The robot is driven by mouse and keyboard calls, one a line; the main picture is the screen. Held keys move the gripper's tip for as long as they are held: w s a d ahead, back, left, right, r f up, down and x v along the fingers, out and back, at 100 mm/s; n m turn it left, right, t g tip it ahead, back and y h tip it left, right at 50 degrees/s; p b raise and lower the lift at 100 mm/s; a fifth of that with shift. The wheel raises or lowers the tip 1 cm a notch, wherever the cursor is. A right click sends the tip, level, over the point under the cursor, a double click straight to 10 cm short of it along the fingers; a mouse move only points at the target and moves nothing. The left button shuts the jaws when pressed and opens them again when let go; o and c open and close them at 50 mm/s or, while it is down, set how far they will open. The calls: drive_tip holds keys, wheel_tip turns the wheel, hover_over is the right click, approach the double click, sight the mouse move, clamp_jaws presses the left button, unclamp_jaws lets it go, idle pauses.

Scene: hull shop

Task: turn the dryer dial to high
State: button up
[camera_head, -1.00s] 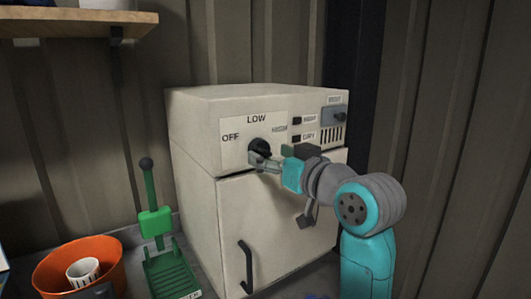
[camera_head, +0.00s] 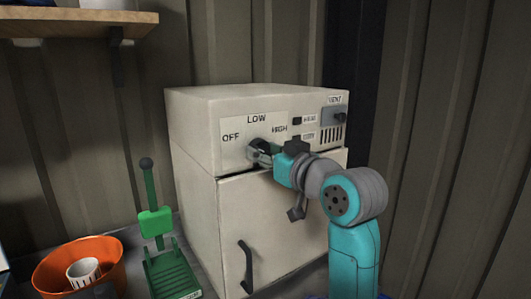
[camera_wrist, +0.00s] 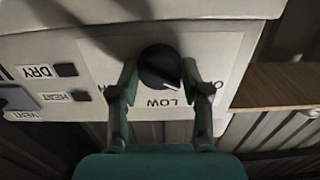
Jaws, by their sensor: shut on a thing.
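The dryer (camera_head: 290,215) is a cream box with a dial panel marked OFF at left, LOW on top and HIGH at right. The black dial (camera_wrist: 158,66) sits between the two fingers of my gripper (camera_wrist: 160,88) in the wrist view, which sees the panel upside down. My gripper is shut on the dial. One finger covers most of the HIGH label there. In the head view my gripper (camera_head: 263,152) hides most of the dial.
Right of the dial are two small black switches (camera_head: 297,121) and a vent control (camera_head: 340,118). The dryer door has a black handle (camera_head: 246,267). An orange bowl (camera_head: 50,262) with a white cup and a green stand (camera_head: 168,270) are at left. A wooden shelf (camera_head: 70,23) hangs above.

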drive_tip(key=m, duration=0.5)
drive_tip(key=shift+m, duration=0.3)
drive_tip(key=m, duration=1.2)
drive_tip(key=shift+m, duration=0.3)
drive_tip(key=m, duration=0.5)
drive_tip(key=shift+m, duration=0.3)
drive_tip(key=shift+f, duration=0.1)
drive_tip(key=o, duration=1.2)
drive_tip(key=shift+c, duration=0.2)
